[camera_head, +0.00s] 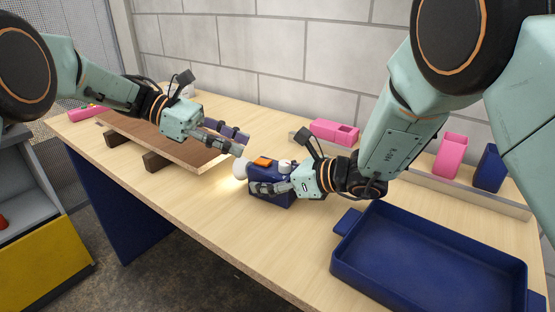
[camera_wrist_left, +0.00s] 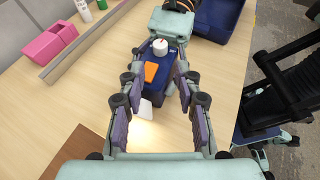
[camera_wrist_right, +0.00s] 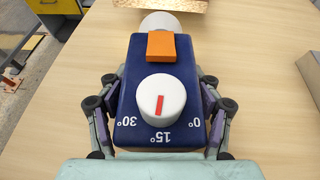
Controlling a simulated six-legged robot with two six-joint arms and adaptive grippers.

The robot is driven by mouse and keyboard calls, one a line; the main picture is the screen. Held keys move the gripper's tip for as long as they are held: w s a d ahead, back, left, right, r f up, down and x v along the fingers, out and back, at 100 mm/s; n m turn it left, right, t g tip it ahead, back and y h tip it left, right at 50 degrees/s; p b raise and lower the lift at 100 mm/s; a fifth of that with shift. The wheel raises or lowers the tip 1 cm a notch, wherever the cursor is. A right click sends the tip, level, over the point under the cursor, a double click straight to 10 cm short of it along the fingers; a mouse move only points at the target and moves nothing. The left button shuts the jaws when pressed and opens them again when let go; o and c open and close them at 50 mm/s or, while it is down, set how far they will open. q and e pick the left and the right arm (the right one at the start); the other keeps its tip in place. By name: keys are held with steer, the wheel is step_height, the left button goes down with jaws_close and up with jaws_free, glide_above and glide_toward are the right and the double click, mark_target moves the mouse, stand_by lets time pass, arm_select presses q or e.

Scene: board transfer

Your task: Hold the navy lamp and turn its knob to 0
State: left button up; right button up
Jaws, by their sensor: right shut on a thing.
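The navy lamp (camera_head: 284,199) is on the table with its white bulb (camera_head: 240,169) toward the left; a bright glow lies on the wood there. It has an orange block (camera_wrist_right: 161,46) and a white knob (camera_wrist_right: 162,99) on top. The knob's red mark lines up with 15°, between the 30° and 0° labels. My right gripper (camera_head: 272,187) is shut on the lamp's body, one finger on each side. My left gripper (camera_head: 228,138) is open and empty above and behind the bulb end; the left wrist view shows the lamp (camera_wrist_left: 157,92) beyond its spread fingers.
A navy tray (camera_head: 430,262) stands at the front right. A brown board (camera_head: 165,138) rests on wooden blocks at the left. A pink container (camera_head: 334,131) is behind, with a pink cup (camera_head: 451,155) and a navy cup (camera_head: 490,168) beyond a low rail. Bare table lies before the lamp.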

mark_target(282, 163)
arm_select(q)
steer(key=x, duration=1)
steer(key=shift+c, duration=0.3)
jaws_close()
